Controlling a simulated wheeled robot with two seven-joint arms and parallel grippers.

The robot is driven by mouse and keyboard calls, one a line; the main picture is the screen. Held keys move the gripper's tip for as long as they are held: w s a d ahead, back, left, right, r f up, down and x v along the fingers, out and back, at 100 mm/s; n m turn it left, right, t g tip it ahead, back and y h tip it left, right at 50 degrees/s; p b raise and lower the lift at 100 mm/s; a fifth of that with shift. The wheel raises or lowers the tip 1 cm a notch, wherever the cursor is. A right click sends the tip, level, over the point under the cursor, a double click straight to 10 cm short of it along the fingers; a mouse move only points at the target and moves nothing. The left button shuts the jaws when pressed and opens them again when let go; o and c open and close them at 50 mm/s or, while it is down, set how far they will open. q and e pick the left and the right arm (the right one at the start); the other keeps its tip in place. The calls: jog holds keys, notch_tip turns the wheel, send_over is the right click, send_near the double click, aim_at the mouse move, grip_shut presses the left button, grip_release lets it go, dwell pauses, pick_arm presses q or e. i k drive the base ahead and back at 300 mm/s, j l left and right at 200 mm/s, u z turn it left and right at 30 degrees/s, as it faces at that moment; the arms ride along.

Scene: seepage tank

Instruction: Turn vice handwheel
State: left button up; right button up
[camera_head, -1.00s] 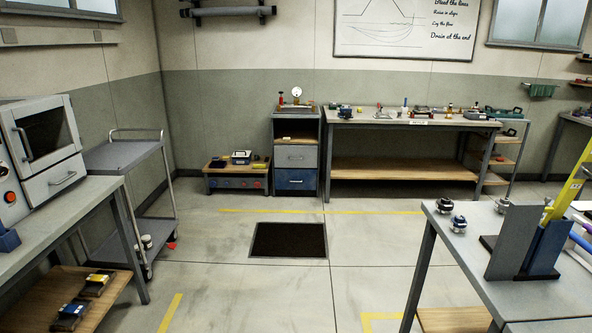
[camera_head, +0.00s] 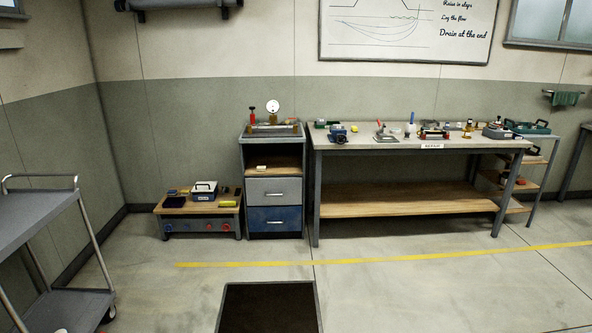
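A small blue vice (camera_head: 338,133) sits at the left end of the long repair bench (camera_head: 420,143) against the back wall. It is too small in the picture to make out its handwheel clearly. Neither of my grippers shows in the head view.
A drawer cabinet (camera_head: 273,190) with a gauge on top stands left of the bench. A low wooden stand (camera_head: 197,207) holds a few items. A grey trolley (camera_head: 45,220) is at the left. A dark floor mat (camera_head: 268,308) lies ahead; floor beyond the yellow line (camera_head: 400,257) is clear.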

aim_at(342, 139)
jog(key=i, duration=2.45)
